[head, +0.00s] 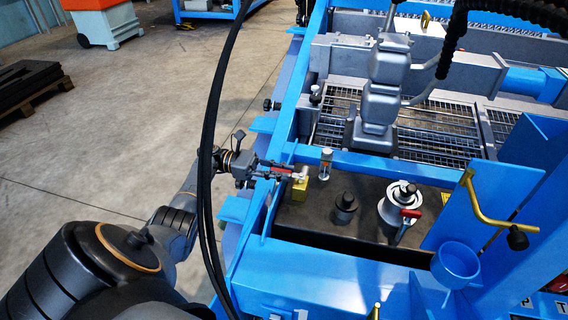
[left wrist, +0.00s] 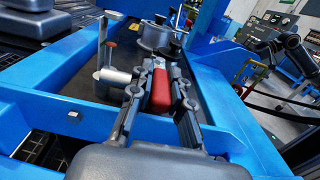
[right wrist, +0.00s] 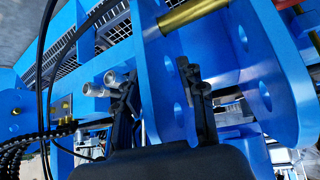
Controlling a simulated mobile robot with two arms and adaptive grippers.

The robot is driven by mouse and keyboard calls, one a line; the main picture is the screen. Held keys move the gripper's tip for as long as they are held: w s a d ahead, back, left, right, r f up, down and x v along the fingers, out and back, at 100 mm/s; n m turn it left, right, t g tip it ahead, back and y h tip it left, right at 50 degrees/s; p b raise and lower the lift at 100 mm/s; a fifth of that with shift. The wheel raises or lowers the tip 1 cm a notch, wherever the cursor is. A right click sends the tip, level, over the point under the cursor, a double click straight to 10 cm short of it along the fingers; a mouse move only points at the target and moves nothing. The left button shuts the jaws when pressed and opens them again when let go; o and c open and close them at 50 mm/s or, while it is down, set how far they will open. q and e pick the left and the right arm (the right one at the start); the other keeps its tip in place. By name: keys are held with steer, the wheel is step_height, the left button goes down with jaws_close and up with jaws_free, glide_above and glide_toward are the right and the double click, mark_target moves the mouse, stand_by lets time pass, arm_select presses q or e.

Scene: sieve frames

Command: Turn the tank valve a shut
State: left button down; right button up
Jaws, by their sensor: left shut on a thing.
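A brass valve body (head: 300,190) sits at the left edge of the dark tank top (head: 325,220), inside the blue frame. Its red handle (head: 281,170) lies between the fingers of my left gripper (head: 284,172). In the left wrist view the red handle (left wrist: 160,90) lies lengthwise between the two fingers of my left gripper (left wrist: 158,84), which is shut on it. A second red handle (head: 410,213) is on a round silver fitting (head: 399,203) to the right. I cannot read any valve label. My right gripper (right wrist: 156,78) is open and empty, near blue plates.
A brass bent bar (head: 486,213) and blue funnel (head: 456,263) are at the right. Black hoses (head: 211,130) hang beside my left arm.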

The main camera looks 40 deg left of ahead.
arm_select(q)
steer(key=c, duration=1.2)
jaws_free()
steer(key=shift+v, duration=3.8)
steer(key=shift+s, duration=0.1)
